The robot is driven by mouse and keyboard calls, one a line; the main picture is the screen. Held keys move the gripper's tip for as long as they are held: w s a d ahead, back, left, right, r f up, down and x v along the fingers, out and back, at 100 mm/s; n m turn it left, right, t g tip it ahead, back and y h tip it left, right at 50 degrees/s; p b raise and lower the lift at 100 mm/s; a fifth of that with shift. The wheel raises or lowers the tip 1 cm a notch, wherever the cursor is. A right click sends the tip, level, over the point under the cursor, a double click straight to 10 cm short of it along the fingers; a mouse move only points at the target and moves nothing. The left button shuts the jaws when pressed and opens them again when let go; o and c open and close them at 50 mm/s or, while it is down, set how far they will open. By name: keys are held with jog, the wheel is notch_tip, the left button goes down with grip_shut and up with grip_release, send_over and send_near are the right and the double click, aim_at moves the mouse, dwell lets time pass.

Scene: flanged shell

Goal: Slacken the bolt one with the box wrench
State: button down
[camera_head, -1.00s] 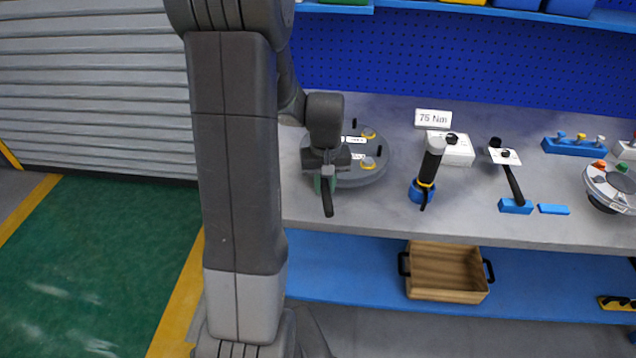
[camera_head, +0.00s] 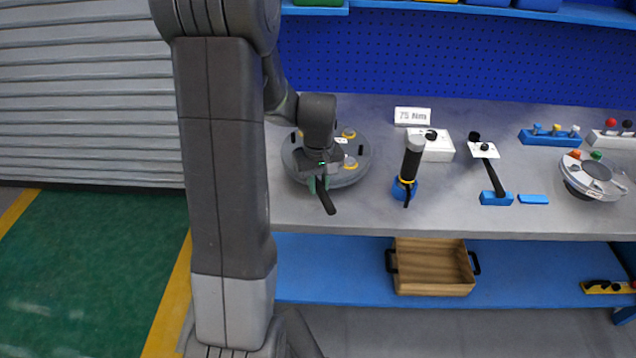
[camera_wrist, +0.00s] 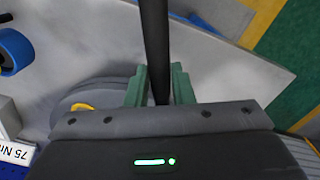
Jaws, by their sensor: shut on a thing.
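The flanged shell (camera_head: 358,172) is a round grey disc on the bench, with yellow rings, white labels and black pegs on top. My gripper (camera_head: 320,184) is at its front edge and covers part of it. The gripper is shut on the black handle of the box wrench (camera_head: 328,203), which slants down to the right. In the wrist view, the green fingers (camera_wrist: 159,88) clasp the wrench's dark bar (camera_wrist: 155,40). The wrench's ring end is hidden, and so is whether it touches a bolt. I cannot tell which bolt is bolt one.
A black-handled tool in a blue holder (camera_head: 404,188) stands right of the shell. Behind it are a white box (camera_head: 437,150) and a 75 Nm sign (camera_head: 412,116). A wooden crate (camera_head: 433,290) is on the lower shelf.

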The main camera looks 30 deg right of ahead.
jog(key=shift+r+p, duration=2.2)
jog(key=shift+r, duration=0.85)
jog(key=shift+w+f, duration=0.1)
